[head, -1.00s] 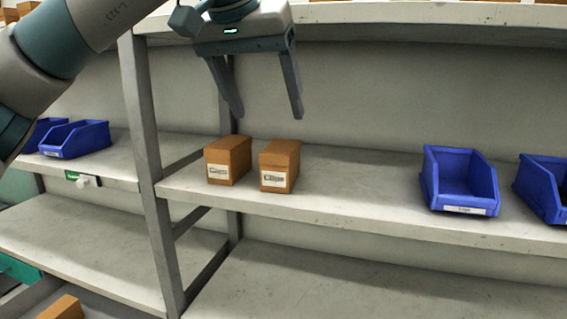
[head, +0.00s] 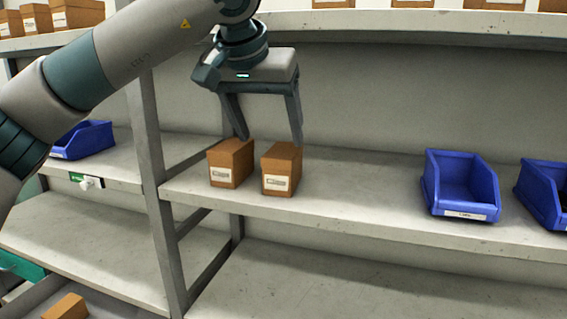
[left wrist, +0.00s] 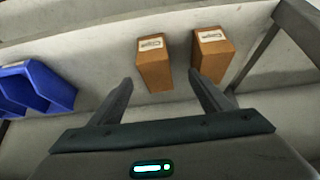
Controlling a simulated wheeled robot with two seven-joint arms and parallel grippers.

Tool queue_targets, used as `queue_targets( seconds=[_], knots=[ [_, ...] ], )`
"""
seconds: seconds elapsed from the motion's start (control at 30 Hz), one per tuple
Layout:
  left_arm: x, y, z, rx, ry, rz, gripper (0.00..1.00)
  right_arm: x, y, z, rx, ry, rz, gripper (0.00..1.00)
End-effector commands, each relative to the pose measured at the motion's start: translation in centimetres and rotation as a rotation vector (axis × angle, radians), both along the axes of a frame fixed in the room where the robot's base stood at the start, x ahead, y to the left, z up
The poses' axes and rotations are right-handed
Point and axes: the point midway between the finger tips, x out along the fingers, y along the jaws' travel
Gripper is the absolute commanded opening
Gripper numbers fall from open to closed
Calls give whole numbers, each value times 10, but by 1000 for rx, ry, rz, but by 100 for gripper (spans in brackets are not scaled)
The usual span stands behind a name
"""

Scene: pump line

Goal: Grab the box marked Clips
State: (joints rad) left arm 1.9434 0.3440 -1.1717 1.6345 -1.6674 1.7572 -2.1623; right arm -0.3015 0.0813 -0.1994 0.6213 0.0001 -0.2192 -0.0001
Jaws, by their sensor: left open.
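Two brown cardboard boxes with white labels stand side by side on the middle shelf. The right box (head: 281,169) has a label that seems to read Clips; it also shows in the left wrist view (left wrist: 154,70). The label of the left box (head: 230,163) is too blurred to read surely; this box is at the right in the left wrist view (left wrist: 212,58). My left gripper (head: 270,140) is open and empty, pointing down. Its fingertips are just above and around the top of the right box, one to each side; I cannot tell whether they touch. My right gripper is not in view.
Blue bins (head: 462,187) stand farther right on the same shelf (head: 360,195), with clear board between. A grey upright post (head: 150,160) stands left of the boxes. The upper shelf edge (head: 400,22) is behind and above my gripper.

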Motion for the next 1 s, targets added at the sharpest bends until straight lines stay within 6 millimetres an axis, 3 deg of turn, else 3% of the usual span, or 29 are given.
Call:
queue_targets(
  seconds=[0.37,0.77,1.0],
  knots=[
    [28,-10,-44,1,2,-1,71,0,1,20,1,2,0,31],
    [29,-10,-48,1,0,-1,71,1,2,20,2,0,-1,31],
    [36,-16,-55,0,3,-2,71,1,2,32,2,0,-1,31]
  ],
)
